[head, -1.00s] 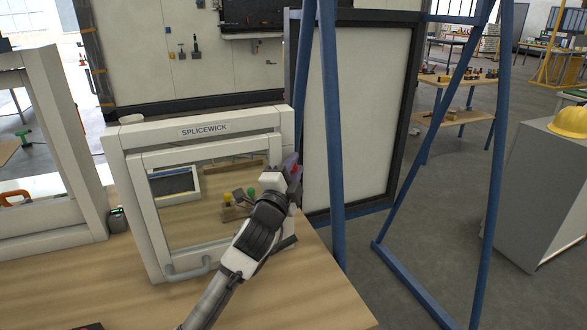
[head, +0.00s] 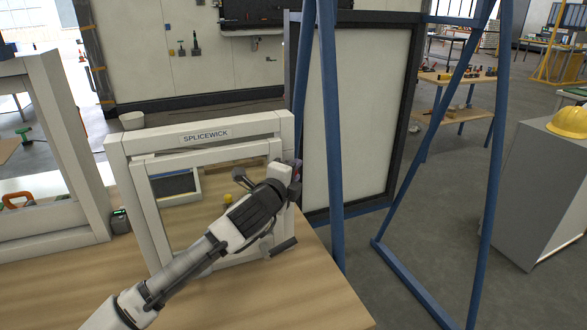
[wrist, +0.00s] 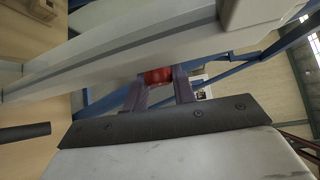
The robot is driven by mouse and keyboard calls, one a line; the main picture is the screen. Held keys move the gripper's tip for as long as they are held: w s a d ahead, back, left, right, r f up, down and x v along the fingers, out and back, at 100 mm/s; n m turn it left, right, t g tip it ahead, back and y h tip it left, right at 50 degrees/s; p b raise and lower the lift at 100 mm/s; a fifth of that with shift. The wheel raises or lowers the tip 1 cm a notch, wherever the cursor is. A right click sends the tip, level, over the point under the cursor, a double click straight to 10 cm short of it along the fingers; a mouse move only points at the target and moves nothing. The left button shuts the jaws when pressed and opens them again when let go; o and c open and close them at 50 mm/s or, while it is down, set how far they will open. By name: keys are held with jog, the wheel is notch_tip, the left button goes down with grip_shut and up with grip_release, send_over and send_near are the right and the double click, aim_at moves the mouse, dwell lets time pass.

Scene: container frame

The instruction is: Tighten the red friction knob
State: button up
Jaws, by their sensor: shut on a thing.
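The red friction knob (wrist: 158,76) is between the two purple-grey fingers of my gripper (wrist: 159,88) in the wrist view, on the edge of a pale frame. My gripper is shut on it. In the head view my gripper (head: 297,172) is at the right side of the white window frame (head: 128,190) labelled SPLICEWICK, and the knob is hidden there. My arm crosses in front of the lower right of the window.
The window stands on a wooden bench (head: 260,300). A second white frame (head: 75,140) stands at the left, with a small dark device (head: 120,221) between them. A blue metal stand (head: 330,120) holding a pale panel is close behind my gripper at the right.

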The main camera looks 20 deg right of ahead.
dwell(0.4)
jog(key=o, duration=1)
jog(key=b+v, duration=0.3)
jog(key=v, duration=1)
jog(key=shift+s+a+r+b, duration=0.15)
jog(key=shift+s+a+b, duration=0.1)
jog(key=shift+s+b, duration=0.15)
